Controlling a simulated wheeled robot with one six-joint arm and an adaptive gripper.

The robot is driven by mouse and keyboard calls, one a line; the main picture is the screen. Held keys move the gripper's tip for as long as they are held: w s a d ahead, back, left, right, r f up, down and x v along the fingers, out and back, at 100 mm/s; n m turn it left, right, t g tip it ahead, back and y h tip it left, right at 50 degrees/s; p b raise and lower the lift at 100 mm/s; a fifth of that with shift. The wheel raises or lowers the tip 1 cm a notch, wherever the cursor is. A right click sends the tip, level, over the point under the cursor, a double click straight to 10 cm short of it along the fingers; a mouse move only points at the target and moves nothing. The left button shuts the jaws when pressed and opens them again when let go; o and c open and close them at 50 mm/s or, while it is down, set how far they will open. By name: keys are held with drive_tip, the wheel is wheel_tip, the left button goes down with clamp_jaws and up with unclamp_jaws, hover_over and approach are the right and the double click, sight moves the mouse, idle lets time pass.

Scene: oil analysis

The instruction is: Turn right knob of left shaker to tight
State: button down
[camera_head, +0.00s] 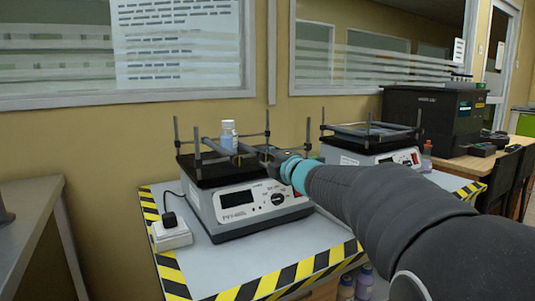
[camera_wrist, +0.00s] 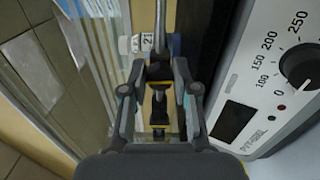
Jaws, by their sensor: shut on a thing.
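The left shaker (camera_head: 245,208) stands on the table, with a black platform, upright posts and a grey front panel. A small bottle with a white cap (camera_head: 228,135) stands on its platform behind the clamp bar. My gripper (camera_head: 270,156) reaches in from the right to the right end of that bar. In the wrist view my gripper (camera_wrist: 158,100) has its fingers on both sides of the dark right knob (camera_wrist: 158,92) and is shut on it. The exact finger contact is hard to make out. The knob is hidden by my gripper in the head view.
The right shaker (camera_head: 368,150) stands behind my arm. A white power adapter (camera_head: 171,234) with a black plug sits left of the left shaker. The shaker's black dial (camera_wrist: 302,66) is right of my gripper in the wrist view. A dark box-shaped machine (camera_head: 435,118) stands farther right.

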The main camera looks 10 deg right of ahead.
drive_tip(key=shift+m, duration=0.4)
drive_tip(key=c, duration=0.9)
unclamp_jaws()
drive_tip(key=v, duration=1.2)
